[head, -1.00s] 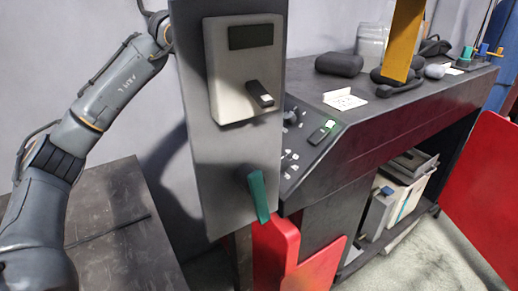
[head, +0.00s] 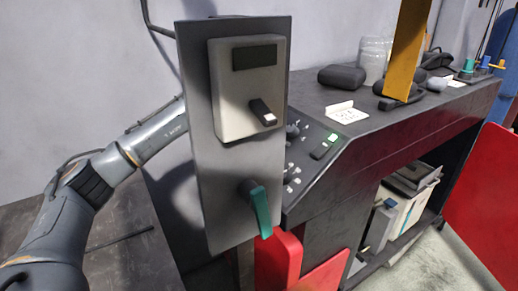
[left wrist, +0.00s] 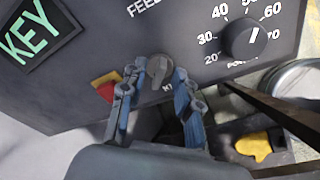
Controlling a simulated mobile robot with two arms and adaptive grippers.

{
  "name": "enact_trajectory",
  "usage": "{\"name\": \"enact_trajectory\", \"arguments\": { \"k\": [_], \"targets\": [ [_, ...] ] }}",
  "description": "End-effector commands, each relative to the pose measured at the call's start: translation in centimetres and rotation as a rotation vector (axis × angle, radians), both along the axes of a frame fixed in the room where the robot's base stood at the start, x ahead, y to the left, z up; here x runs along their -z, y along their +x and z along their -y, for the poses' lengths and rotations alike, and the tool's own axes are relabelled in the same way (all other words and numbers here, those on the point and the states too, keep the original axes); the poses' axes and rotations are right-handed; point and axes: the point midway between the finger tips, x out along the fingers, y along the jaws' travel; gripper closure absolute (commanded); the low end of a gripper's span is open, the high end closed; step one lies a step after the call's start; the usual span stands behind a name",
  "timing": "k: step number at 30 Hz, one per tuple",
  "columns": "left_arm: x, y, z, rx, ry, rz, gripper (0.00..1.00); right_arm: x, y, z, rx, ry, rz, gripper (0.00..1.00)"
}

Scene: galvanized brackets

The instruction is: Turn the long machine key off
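A dark panel (left wrist: 195,25) fills the top of the left wrist view. On it a small grey key-like switch (left wrist: 158,68) sits between the fingertips of my left gripper (left wrist: 157,72). The blue-padded fingers are apart, one on each side of the switch, with gaps visible; contact is not clear. A partly covered label stands beside the switch. A green-lettered KEY sign (left wrist: 38,32) is at the upper left. In the head view, my left gripper is hidden behind an upright grey panel. I cannot tell which control is the long machine key. My right gripper is not in view.
A black dial (left wrist: 243,40) with numbers and a red-yellow part (left wrist: 106,84) flank the switch. In the head view, the upright panel (head: 225,190) carries a grey box (head: 232,85) and teal handle (head: 260,210). A dark bench (head: 375,130) extends right.

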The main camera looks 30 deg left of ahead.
Motion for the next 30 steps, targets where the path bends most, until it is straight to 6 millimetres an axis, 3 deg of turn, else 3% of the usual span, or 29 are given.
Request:
{"name": "enact_trajectory", "arguments": {
  "k": [9, 14, 15, 30],
  "targets": [
    [0.29, 0.17, 0.05, 0.0, 0.0, 0.001, 0.68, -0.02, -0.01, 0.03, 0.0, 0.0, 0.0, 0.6],
    [0.28, 0.16, 0.04, 0.0, 0.0, 0.0, 0.98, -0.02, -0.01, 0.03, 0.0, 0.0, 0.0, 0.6],
    [0.28, 0.16, 0.04, 0.0, 0.0, 0.0, 1.0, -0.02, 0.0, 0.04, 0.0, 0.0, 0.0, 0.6],
    [0.22, 0.2, -0.02, -0.066, -0.044, -0.027, 1.0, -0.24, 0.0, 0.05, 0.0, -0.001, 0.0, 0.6]
  ]
}}
